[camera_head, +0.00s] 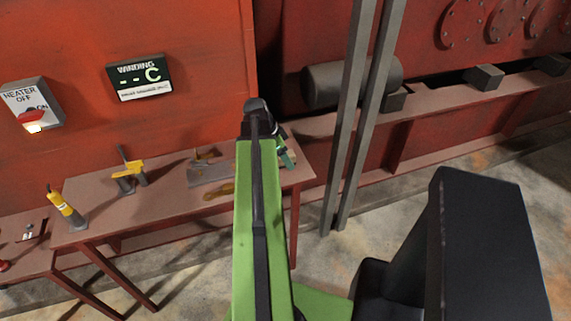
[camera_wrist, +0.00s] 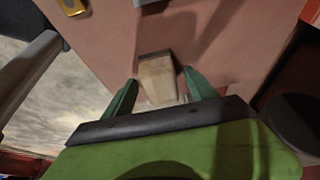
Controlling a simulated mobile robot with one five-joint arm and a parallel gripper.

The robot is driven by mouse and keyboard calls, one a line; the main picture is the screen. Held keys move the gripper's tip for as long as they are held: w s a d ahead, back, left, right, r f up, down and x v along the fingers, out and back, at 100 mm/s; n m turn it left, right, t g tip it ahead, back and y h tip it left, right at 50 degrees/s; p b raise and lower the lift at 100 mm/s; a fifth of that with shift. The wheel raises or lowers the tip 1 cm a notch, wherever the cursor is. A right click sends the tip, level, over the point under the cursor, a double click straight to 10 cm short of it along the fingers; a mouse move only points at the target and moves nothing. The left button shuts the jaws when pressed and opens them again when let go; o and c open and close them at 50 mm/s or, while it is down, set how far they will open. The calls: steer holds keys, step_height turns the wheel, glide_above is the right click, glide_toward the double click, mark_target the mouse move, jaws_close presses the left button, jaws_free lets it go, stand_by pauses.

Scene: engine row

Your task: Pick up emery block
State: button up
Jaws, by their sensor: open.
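The likely emery block, a beige-tan block (camera_wrist: 158,80), lies on the reddish bench top (camera_wrist: 215,50) in the wrist view. My gripper (camera_wrist: 160,76) is open, with one green finger on each side of the block's near part. The block's far end reaches past the fingertips. I cannot tell whether either finger touches it. In the head view my gripper (camera_head: 287,153) is at the bench's right end, partly behind my green arm, and the block cannot be made out clearly there.
The bench (camera_head: 160,205) also holds a yellow-handled tool (camera_head: 130,172), a yellow and grey tool (camera_head: 66,208), a grey metal tool (camera_head: 210,173) and an ochre handle-like piece (camera_head: 218,191). Grey posts (camera_head: 357,110) stand right of the bench. A red wall rises behind.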

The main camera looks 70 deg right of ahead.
steer(key=shift+r, duration=0.1)
jaws_close()
steer(key=shift+r, duration=0.1)
